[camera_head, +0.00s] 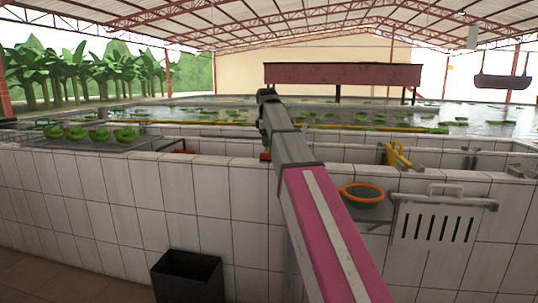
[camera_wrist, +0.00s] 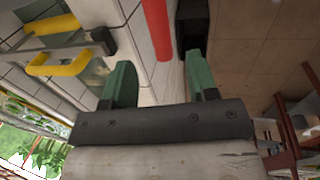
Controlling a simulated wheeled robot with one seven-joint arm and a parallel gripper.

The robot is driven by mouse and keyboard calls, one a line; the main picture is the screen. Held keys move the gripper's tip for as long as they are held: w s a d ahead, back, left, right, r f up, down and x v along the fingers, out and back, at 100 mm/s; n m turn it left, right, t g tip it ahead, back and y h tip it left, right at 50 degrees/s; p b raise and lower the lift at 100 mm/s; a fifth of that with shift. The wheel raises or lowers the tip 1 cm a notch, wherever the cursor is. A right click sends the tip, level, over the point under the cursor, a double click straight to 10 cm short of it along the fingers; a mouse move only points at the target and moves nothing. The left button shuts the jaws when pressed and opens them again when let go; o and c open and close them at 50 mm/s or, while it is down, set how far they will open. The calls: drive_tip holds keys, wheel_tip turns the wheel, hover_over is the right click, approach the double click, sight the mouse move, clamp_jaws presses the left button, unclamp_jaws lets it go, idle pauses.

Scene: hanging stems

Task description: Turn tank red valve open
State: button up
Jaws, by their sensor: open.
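A red bar-like part (camera_wrist: 157,28) shows at the top of the wrist view, between and beyond my fingertips, against the white tiled wall; I take it for the red valve handle, but its body is out of view. My gripper (camera_wrist: 160,80) has two green fingers, spread apart with nothing between them. In the head view, my arm hides most of the gripper. A small red patch (camera_head: 265,156) shows there just left of my arm at the wall top. I cannot tell whether the fingers touch the red part.
A yellow handle (camera_wrist: 55,46) on a grey fitting stands left in the wrist view. A black bin (camera_head: 187,275) stands on the floor by the tiled wall (camera_head: 120,190). An orange-rimmed bowl (camera_head: 361,193) and a slotted white panel (camera_head: 437,222) are right of my arm. Green bunches (camera_head: 100,134) lie left.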

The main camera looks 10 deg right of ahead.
drive_tip(key=f, duration=0.4)
drive_tip(key=w+f, duration=0.1)
drive_tip(key=f, duration=0.1)
drive_tip(key=shift+w+d+f, duration=0.1)
drive_tip(key=shift+d+f, duration=0.15)
drive_tip(key=shift+f, duration=0.1)
clamp_jaws()
